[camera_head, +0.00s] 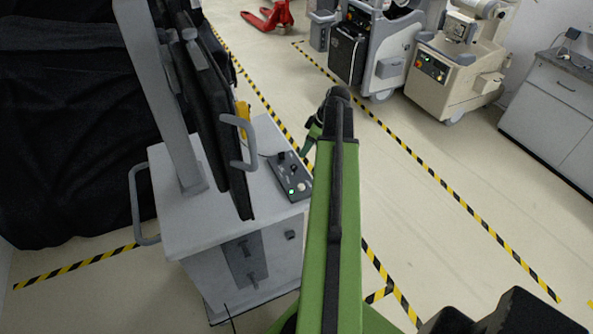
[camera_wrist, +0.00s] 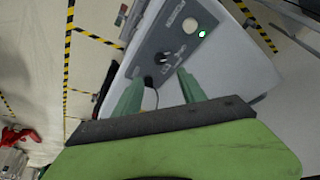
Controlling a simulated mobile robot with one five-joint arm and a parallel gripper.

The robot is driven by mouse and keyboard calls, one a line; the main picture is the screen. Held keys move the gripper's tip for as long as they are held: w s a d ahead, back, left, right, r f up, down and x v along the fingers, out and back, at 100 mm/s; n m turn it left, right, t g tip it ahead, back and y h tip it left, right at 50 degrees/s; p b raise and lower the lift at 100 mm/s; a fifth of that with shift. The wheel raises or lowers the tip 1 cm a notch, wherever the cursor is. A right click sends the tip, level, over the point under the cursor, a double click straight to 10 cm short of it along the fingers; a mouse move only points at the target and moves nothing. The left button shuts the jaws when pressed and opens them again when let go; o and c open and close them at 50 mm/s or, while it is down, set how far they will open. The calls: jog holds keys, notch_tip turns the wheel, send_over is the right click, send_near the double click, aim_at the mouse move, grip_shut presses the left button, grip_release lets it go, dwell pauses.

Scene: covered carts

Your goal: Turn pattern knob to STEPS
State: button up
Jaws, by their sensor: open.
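A dark grey control box (camera_head: 288,178) sits on top of the pale cart (camera_head: 235,215) in the head view. In the wrist view its panel (camera_wrist: 178,42) carries a dark knob (camera_wrist: 162,58), a large white round button (camera_wrist: 190,25) and a lit green lamp (camera_wrist: 202,34). The lettering is too small to read, so I cannot tell the knob's setting or which knob is the pattern knob. My gripper (camera_wrist: 160,77) is open, its two green fingers apart just short of the dark knob, with nothing between them. In the head view my arm partly hides it.
A dark screen (camera_head: 215,120) on a pale post and a grey handle (camera_head: 240,140) stand left of the box. A black cable runs by the panel. Striped floor tape surrounds the cart. Other machines (camera_head: 440,70) and a cabinet (camera_head: 550,100) stand beyond open floor.

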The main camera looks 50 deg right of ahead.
aim_at(294, 166)
jog(key=b+x, duration=0.8)
jog(key=x, duration=0.3)
jog(key=shift+s, duration=0.1)
